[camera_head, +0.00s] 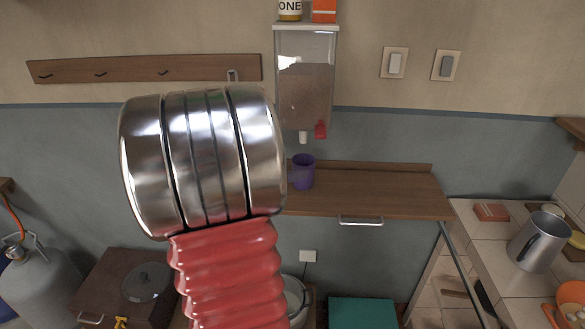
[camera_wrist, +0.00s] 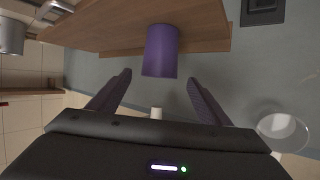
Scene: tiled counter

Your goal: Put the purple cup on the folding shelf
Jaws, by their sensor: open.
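The purple cup (camera_head: 303,173) appears to stand upright near the left end of the brown folding shelf (camera_head: 390,190), below the dispenser's spout. In the wrist view, which looks turned over, the cup (camera_wrist: 161,50) is ahead of my gripper, in front of the shelf board (camera_wrist: 110,25). My gripper (camera_wrist: 158,80) is open, one finger to each side of the cup's near end. I see no finger clearly touching it. In the head view my own arm hides the gripper and the shelf's left end.
A clear dispenser (camera_head: 306,85) hangs on the wall above the cup; its white spout is close over it. A tiled counter (camera_head: 520,285) with a metal mug (camera_head: 538,240) is at right. The shelf right of the cup is bare. A hook rail (camera_head: 145,69) is at upper left.

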